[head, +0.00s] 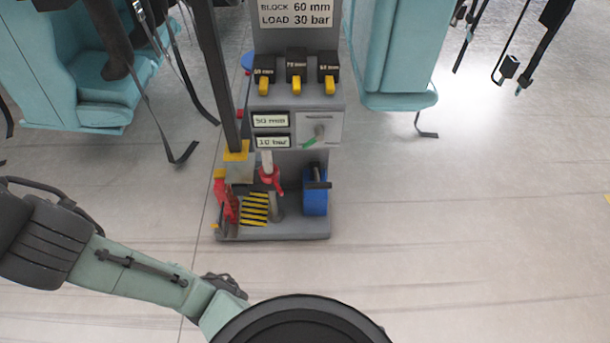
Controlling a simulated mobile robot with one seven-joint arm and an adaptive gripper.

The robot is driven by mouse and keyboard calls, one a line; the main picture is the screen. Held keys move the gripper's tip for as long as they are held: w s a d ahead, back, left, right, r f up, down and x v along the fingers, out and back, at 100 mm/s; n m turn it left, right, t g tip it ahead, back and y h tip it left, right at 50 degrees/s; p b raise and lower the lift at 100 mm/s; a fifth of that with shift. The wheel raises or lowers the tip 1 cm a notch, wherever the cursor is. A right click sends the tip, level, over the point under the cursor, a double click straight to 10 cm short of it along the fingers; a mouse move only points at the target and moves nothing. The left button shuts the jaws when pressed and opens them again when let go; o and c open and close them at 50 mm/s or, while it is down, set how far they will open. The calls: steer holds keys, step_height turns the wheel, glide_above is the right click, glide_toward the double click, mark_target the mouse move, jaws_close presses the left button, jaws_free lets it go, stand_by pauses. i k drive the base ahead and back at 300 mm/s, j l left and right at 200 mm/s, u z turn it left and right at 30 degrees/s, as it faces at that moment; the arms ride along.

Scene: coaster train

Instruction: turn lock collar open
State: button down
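A grey service stand (300,222) stands on the floor at the centre of the head view. A red collar-like part with short arms (269,177) sits low on it, around or just below a pale upright rod (266,158). It looks like the lock collar, but it is small and I cannot tell its turn position. My arm crosses the lower left, well in front of the stand. No gripper fingers can be made out, and nothing of mine touches the red part.
The floor (470,230) at right is clear.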

mark_target(273, 178)
steer(key=i+l, duration=0.15)
steer(key=l, duration=0.2)
steer(key=i+l, duration=0.15)
steer(key=l, duration=0.15)
steer(key=i+l, duration=0.15)
steer(key=l, duration=0.2)
steer(key=i+l+u, duration=0.1)
steer(key=l, duration=0.25)
steer(key=i+l, duration=0.2)
steer(key=l, duration=0.15)
steer(key=i+l, duration=0.15)
steer(key=l, duration=0.2)
steer(key=i+j, duration=0.3)
steer(key=j, duration=0.1)
